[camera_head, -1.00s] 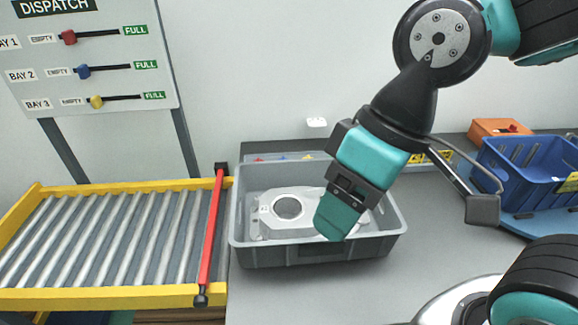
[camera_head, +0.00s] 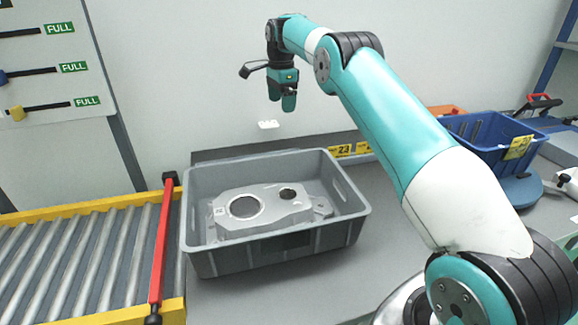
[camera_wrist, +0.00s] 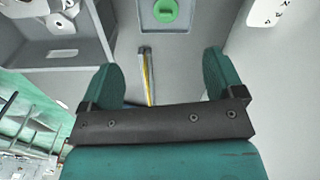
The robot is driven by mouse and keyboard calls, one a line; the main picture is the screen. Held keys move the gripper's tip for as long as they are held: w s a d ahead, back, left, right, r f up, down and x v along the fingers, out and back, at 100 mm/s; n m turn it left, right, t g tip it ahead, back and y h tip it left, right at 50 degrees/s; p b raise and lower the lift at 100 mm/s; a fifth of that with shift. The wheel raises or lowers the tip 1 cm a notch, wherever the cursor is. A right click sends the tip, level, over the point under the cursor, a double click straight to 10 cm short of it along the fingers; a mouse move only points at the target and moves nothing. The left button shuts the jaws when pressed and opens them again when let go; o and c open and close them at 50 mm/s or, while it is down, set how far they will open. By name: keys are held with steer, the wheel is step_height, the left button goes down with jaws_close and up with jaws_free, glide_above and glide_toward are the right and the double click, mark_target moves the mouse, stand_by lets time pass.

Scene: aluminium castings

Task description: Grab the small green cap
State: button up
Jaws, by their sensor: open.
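The small green cap (camera_wrist: 165,11) shows at the top edge of the wrist view, round with a raised bar, on a grey square plate or shallow tray (camera_wrist: 170,27). I cannot find the cap in the head view. My gripper (camera_wrist: 162,62) is open and empty, its two teal fingers apart, with the cap ahead of them and clear of both. In the head view my gripper (camera_head: 283,105) hangs pointing down, high above the back of the bench behind the grey crate.
The grey crate (camera_head: 275,245) holds an aluminium casting (camera_head: 260,210). A roller conveyor (camera_head: 70,260) with a red bar (camera_head: 160,250) stands at left. A blue crate (camera_head: 490,145) is at right. In the wrist view a yellow-striped strip (camera_wrist: 148,75) lies between my fingers' lines of sight.

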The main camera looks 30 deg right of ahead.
steer(key=f, duration=0.4)
steer(key=d+f+m, duration=0.1)
steer(key=f, duration=0.4)
steer(key=d+f+m, duration=0.1)
steer(key=f, duration=0.3)
steer(key=shift+w+d+f, duration=0.2)
steer(key=shift+w+d, duration=0.05)
steer(key=shift+d+f+p, duration=0.15)
steer(key=shift+f+p, duration=1.05)
steer(key=shift+f, duration=1.95)
steer(key=shift+c, duration=0.4)
steer(key=c, duration=0.9)
